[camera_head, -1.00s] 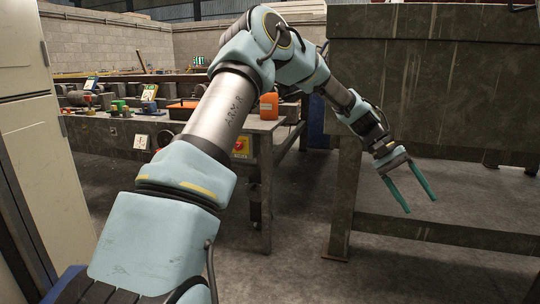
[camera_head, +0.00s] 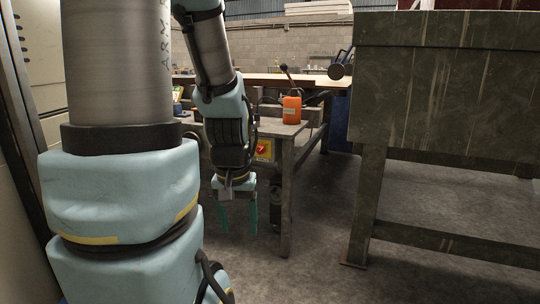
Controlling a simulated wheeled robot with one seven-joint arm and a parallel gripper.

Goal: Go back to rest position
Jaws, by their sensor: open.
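My gripper (camera_head: 238,216) hangs from my arm left of the middle of the picture, its two green fingers pointing down. The fingers stand apart with nothing between them. It is in front of the left workbench's end, and floor shows below it. My large arm links fill the left side of the picture and hide much of what lies behind.
A grey workbench (camera_head: 287,160) stands behind my gripper, with an orange canister (camera_head: 292,108) and a red button on a yellow plate (camera_head: 263,149). A big dark green metal bench (camera_head: 440,100) fills the right. A pale cabinet (camera_head: 42,60) stands far left. Concrete floor (camera_head: 325,215) lies open between the benches.

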